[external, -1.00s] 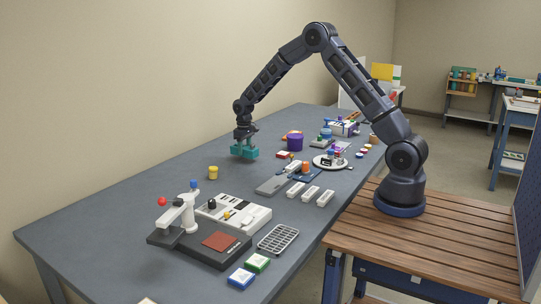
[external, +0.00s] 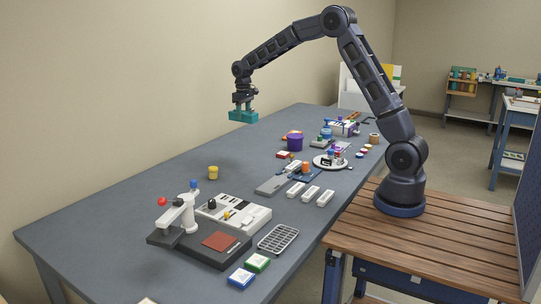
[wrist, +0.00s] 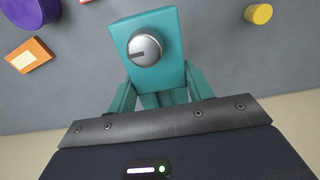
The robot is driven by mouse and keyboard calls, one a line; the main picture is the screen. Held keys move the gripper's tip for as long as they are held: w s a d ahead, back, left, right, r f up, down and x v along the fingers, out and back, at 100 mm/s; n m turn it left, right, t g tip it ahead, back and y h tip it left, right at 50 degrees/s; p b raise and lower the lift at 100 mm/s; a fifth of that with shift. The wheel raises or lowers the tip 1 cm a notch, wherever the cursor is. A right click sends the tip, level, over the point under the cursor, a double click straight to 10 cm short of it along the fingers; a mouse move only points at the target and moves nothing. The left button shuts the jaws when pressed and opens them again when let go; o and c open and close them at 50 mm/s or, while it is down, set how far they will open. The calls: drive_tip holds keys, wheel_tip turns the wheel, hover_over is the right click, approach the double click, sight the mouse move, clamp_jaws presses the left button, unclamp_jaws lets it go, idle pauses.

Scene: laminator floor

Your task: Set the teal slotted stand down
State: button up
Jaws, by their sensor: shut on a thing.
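The teal slotted stand (external: 243,116) is held in my gripper (external: 243,104), up in the air over the far left part of the grey table (external: 130,210). In the wrist view the stand (wrist: 168,75) shows as a teal block with a round silver knob on it, just beyond my gripper. My gripper is shut on the stand. Nothing touches the underside of the stand.
A yellow cup (external: 213,172) and a purple tub (external: 295,142) stand on the table below. A lever press (external: 190,215), a white keyed device (external: 235,213) and a wire rack (external: 278,238) stand nearer. The table's left part is clear.

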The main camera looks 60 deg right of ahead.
drive_tip(key=a, duration=5.2)
wheel_tip(320, 180, down, 20)
drive_tip(key=shift+r, duration=0.2)
drive_tip(key=shift+f, duration=0.15)
drive_tip(key=o, duration=1.2)
drive_tip(key=shift+o, duration=0.2)
wheel_tip(320, 180, up, 12)
